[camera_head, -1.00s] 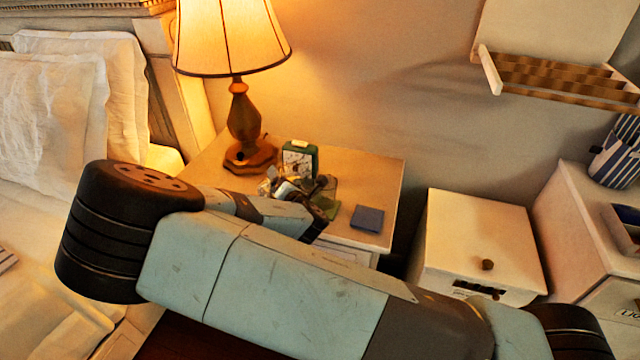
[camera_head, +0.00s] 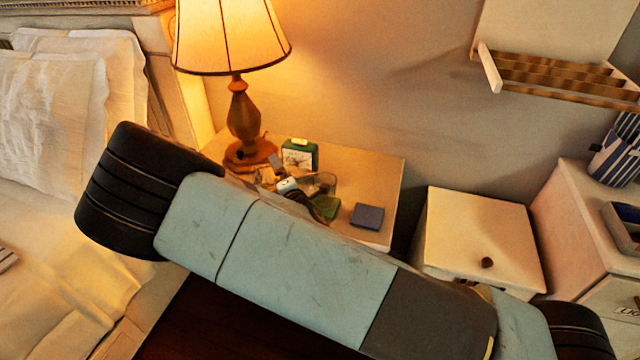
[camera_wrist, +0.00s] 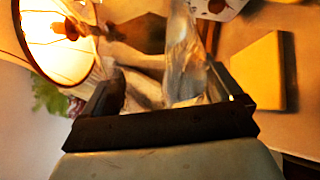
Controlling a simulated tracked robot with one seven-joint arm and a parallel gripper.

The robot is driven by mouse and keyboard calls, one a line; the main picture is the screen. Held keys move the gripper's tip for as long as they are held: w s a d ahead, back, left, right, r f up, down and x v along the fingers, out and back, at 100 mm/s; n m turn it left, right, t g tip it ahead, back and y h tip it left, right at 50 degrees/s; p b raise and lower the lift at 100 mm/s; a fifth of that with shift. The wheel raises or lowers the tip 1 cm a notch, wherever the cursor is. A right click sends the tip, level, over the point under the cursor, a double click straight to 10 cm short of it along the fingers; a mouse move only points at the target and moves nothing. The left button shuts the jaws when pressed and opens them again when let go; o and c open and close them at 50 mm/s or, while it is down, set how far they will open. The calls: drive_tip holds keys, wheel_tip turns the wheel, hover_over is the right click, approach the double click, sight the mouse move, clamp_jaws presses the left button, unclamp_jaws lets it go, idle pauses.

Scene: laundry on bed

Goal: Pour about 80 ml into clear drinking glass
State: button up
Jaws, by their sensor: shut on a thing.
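My gripper (camera_wrist: 165,92) is shut on a clear, shiny vessel (camera_wrist: 183,60), which shows blurred between the fingers in the wrist view. Its shape and contents cannot be made out. In the head view my gripper (camera_head: 287,186) is small and partly hidden behind my own arm, over the nightstand. A clear glass-like thing (camera_head: 323,182) shows just right of it, above a green coaster (camera_head: 325,206). I cannot tell whether this is the drinking glass or part of the held vessel. No liquid stream can be made out.
The nightstand (camera_head: 378,185) carries a lit lamp (camera_head: 240,115), a green alarm clock (camera_head: 299,155) close behind my gripper, and a blue coaster (camera_head: 367,216). The bed (camera_head: 60,290) lies left. A white cabinet (camera_head: 478,235) stands right. A wall shelf (camera_head: 560,80) hangs above.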

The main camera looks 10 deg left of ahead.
drive_tip(key=shift+d+r+m, duration=0.1)
drive_tip(key=shift+d+m, duration=0.15)
drive_tip(key=shift+m, duration=0.25)
drive_tip(key=shift+r+m+t+p, duration=0.3)
drive_tip(key=shift+r+m+p, duration=0.25)
drive_tip(key=shift+p, duration=0.75)
idle(1.4)
drive_tip(key=shift+f, duration=0.15)
drive_tip(key=shift+a+f+n, duration=0.1)
drive_tip(key=shift+f+n, duration=0.35)
drive_tip(key=shift+n, duration=0.1)
drive_tip(key=shift+s+a+n+g, duration=0.1)
drive_tip(key=shift+a+n+g, duration=0.45)
drive_tip(key=shift+n, duration=0.35)
drive_tip(key=shift+d+f+n+g+h, duration=0.15)
drive_tip(key=shift+f+n+g+h, duration=0.15)
drive_tip(key=shift+f+n, duration=0.5)
drive_tip(key=shift+d+f+n+h+b, duration=0.25)
drive_tip(key=shift+f+n+h+b, duration=0.05)
drive_tip(key=shift+f+n, duration=0.35)
drive_tip(key=shift+r, duration=0.15)
